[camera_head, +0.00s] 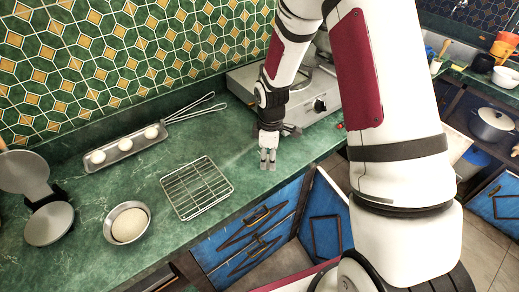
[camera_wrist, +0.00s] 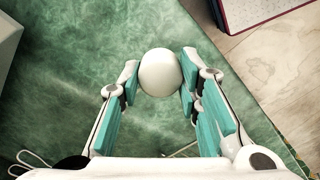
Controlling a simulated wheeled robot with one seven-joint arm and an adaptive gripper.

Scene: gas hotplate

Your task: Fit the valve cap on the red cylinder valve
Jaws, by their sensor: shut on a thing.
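My gripper (camera_head: 267,163) hangs over the green counter near its front edge, right of the wire rack. In the wrist view, my gripper (camera_wrist: 159,85) is shut on a smooth white rounded thing (camera_wrist: 159,72), held between the teal-padded fingers. Only its domed top shows; I cannot tell for sure that it is the valve cap. In the head view it cannot be made out between the fingers. I cannot make out the red cylinder or its valve in either view; my arm covers much of the right side.
The hotplate (camera_head: 246,83) stands behind my gripper. A wire rack (camera_head: 197,187), a bowl (camera_head: 107,222) and a tray (camera_head: 125,148) with white round things lie left. Blue cabinet doors (camera_head: 240,245) are below, one open. A pot (camera_head: 492,124) stands far right.

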